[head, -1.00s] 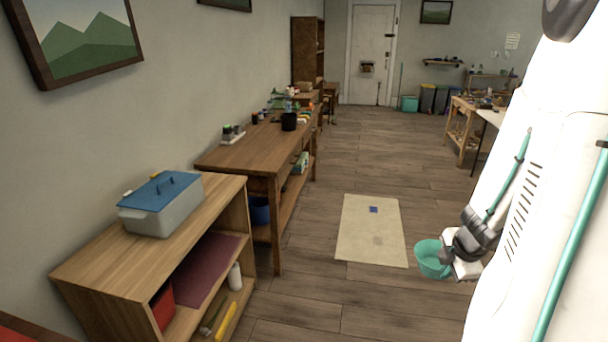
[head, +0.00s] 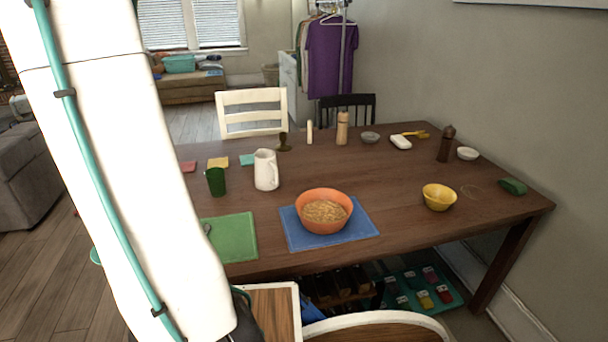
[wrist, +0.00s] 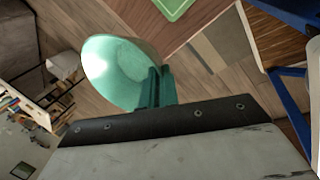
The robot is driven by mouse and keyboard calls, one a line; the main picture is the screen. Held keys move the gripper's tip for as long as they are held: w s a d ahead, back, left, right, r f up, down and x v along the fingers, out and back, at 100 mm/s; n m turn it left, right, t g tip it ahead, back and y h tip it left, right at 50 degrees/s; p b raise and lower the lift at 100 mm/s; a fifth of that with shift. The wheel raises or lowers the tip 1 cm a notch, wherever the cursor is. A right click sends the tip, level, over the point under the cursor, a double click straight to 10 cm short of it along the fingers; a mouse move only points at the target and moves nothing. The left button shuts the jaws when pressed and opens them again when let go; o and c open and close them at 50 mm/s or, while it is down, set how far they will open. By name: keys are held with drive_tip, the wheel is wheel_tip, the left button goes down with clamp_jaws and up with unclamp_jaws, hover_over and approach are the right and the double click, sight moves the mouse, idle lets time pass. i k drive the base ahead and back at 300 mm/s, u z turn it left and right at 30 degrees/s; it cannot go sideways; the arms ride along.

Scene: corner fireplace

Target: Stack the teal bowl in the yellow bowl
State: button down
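The teal bowl (wrist: 118,72) is in my gripper (wrist: 161,86) in the wrist view. The fingers are shut on the bowl's rim, and its inside faces the camera. In the head view only a sliver of the teal bowl (head: 96,256) shows at the left edge of my arm, which hides the gripper. The yellow bowl (head: 439,197) stands upright on the right part of the wooden table (head: 400,240) and looks empty. My gripper and the teal bowl are well to its left, apart from it.
An orange bowl of food (head: 324,226) stands on a blue mat (head: 360,230) left of the yellow bowl. A white pitcher (head: 266,170), green cup (head: 215,182) and green mat (head: 235,238) are farther left. A pepper mill (head: 446,145) stands behind the yellow bowl. Chairs (head: 375,325) line the near edge.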

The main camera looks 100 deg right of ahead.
sight(437, 200)
drive_tip(key=z, duration=0.8)
drive_tip(key=k, duration=1.2)
drive_tip(key=z, duration=1.5)
drive_tip(key=i, duration=0.1)
